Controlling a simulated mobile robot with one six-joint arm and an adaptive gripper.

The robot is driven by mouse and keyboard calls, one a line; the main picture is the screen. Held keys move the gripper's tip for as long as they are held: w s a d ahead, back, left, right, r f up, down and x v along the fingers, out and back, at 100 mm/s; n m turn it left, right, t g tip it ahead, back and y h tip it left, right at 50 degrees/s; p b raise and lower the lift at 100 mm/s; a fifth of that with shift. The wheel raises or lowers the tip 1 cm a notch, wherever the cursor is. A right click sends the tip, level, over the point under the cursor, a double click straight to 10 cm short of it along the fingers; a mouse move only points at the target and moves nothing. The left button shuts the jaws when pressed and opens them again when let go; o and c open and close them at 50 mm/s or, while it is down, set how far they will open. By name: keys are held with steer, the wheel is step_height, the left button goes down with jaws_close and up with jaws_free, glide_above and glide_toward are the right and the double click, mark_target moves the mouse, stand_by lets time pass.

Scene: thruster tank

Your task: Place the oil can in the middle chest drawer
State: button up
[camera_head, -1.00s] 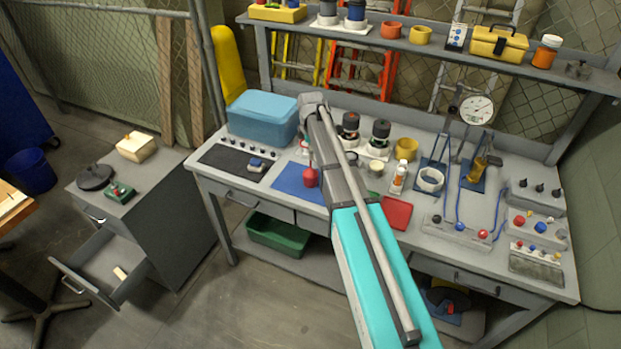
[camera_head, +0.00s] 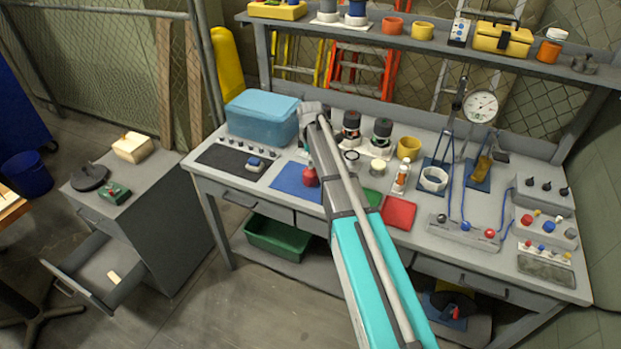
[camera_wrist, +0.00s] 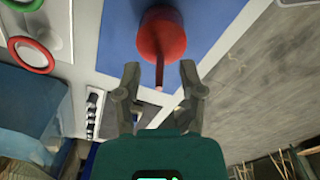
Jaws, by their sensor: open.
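The red oil can (camera_head: 310,177) stands on the blue mat (camera_head: 291,182) on the workbench, partly behind my arm in the head view. In the wrist view the oil can (camera_wrist: 161,36) shows from above, its thin spout pointing back between my fingers. My gripper (camera_wrist: 160,72) is open and empty, with the can's body just beyond the fingertips. The grey drawer chest (camera_head: 160,215) stands left of the bench. One drawer (camera_head: 98,270) is pulled out and holds a small light block (camera_head: 113,277).
A blue bin (camera_head: 262,118) and a dark mat (camera_head: 236,158) lie left of the can. A red mat (camera_head: 398,212) and a white bottle (camera_head: 401,177) are to the right. A green crate (camera_head: 277,237) sits under the bench. Floor between chest and bench is open.

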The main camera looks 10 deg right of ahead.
steer(key=shift+c, duration=0.2)
jaws_close()
stand_by(0.4)
